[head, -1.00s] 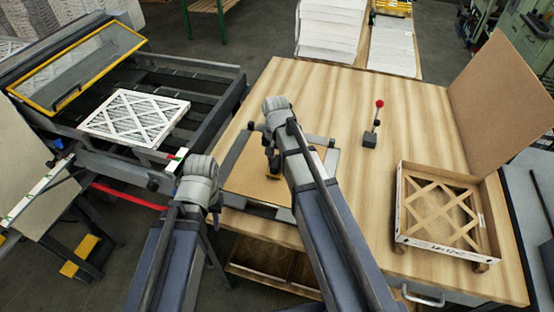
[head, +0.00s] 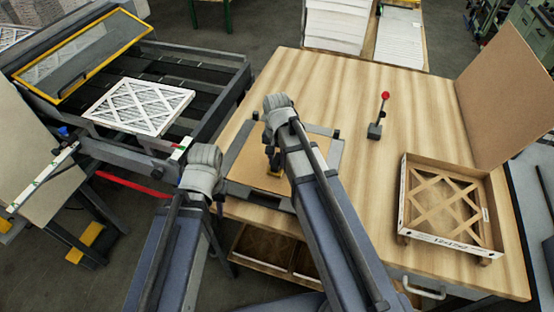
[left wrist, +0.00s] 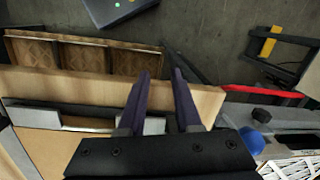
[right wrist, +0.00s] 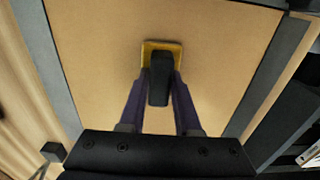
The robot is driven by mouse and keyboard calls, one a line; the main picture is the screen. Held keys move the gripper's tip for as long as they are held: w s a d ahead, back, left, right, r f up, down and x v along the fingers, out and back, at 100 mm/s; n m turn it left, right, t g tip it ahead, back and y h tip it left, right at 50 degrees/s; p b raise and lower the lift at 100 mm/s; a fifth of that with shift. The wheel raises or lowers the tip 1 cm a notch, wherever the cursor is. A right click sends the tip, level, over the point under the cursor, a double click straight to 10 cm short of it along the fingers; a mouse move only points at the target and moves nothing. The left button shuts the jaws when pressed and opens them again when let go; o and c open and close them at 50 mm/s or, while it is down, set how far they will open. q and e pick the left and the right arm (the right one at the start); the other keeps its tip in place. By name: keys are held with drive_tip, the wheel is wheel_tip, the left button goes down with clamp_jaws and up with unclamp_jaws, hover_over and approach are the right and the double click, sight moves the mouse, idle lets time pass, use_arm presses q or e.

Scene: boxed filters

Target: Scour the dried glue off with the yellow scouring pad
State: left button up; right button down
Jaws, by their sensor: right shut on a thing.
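The yellow scouring pad (right wrist: 147,45), with a black handle (right wrist: 160,80), lies flat against a tan board in the right wrist view; its yellow edge also shows in the head view (head: 275,173). My right gripper (right wrist: 160,85) is shut on the black handle. The tan board (right wrist: 90,50) sits in a grey frame (head: 267,196) on the wooden table. I see no dried glue on the visible board; the pad and my arm hide part of it. My left gripper (left wrist: 160,74) is open and empty, in front of the table's edge.
A wooden table (head: 330,85) carries a red-knobbed lever (head: 375,130) and a shallow box with a lattice filter (head: 403,215) at right. A white filter (head: 140,105) rests on the dark conveyor at left. The table's back middle is clear.

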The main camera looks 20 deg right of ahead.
drive_tip(key=shift+w+d+f, duration=0.1)
drive_tip(key=shift+w+d, duration=0.35)
drive_tip(key=shift+w, duration=0.25)
drive_tip(key=shift+w+d, duration=0.45)
drive_tip(key=shift+w, duration=0.2)
drive_tip(key=shift+w, duration=0.1)
drive_tip(key=shift+w+d, duration=0.55)
drive_tip(key=shift+w, duration=0.2)
drive_tip(key=shift+w+d, duration=0.5)
drive_tip(key=shift+w, duration=0.25)
wheel_tip(320, 180, up, 6)
drive_tip(key=p, duration=0.6)
wheel_tip(320, 180, up, 3)
drive_tip(key=p, duration=0.3)
